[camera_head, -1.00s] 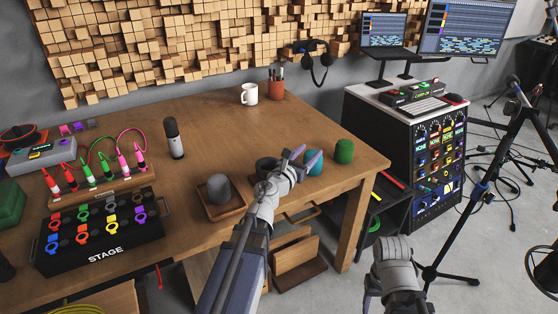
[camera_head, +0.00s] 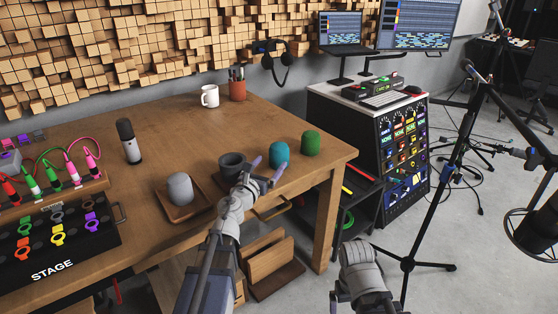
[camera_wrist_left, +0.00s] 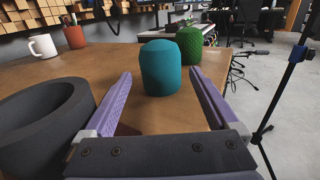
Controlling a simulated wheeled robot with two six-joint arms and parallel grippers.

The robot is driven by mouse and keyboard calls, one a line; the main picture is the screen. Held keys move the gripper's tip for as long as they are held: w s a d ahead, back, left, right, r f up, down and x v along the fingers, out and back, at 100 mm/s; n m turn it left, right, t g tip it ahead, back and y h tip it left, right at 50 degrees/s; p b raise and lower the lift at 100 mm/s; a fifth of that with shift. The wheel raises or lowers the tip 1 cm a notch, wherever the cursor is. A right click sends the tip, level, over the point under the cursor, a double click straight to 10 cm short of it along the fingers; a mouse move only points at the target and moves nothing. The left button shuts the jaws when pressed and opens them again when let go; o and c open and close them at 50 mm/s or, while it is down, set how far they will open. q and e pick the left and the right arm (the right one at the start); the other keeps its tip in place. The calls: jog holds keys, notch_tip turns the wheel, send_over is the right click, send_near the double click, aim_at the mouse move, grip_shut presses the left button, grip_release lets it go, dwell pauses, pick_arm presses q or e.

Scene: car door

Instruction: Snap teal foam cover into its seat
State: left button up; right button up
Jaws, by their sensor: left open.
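The teal foam cover (camera_head: 278,155) stands upright near the front right edge of the wooden table; it also shows ahead in the left wrist view (camera_wrist_left: 161,67). My left gripper (camera_head: 271,166) is open and empty. Its purple fingers point at the teal cover, which appears between the fingertips in the left wrist view, slightly beyond them. A dark round hollow cup (camera_head: 232,162), which looks like a seat, sits left of the gripper; its rim fills the lower left of the wrist view (camera_wrist_left: 35,115). My right gripper (camera_head: 362,304) is partly cut off at the bottom edge.
A green foam cover (camera_head: 310,143) stands just right of the teal one. A grey foam cover (camera_head: 180,188) rests in a wooden tray (camera_head: 165,212). A microphone (camera_head: 128,141), white mug (camera_head: 210,96) and STAGE box (camera_head: 60,240) are on the table. The table's middle is clear.

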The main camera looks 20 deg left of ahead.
aim_at(275, 157)
pick_arm(q)
jog(key=w, duration=0.4)
jog(key=w+d, duration=0.1)
jog(key=w, duration=0.1)
jog(key=shift+w+r, duration=0.1)
jog(key=shift+w, duration=0.1)
pick_arm(e)
jog(key=shift+r, duration=0.1)
pick_arm(q)
jog(key=shift+c, duration=0.2)
jog(key=c, duration=1)
jog(key=shift+c, duration=0.2)
jog(key=shift+r, duration=0.15)
pick_arm(e)
jog(key=shift+r, duration=0.15)
pick_arm(q)
notch_tip(275, 157, up, 10)
jog(key=p, duration=1)
pick_arm(e)
notch_tip(275, 157, up, 10)
jog(key=shift+f, duration=0.2)
jog(key=shift+c, duration=0.2)
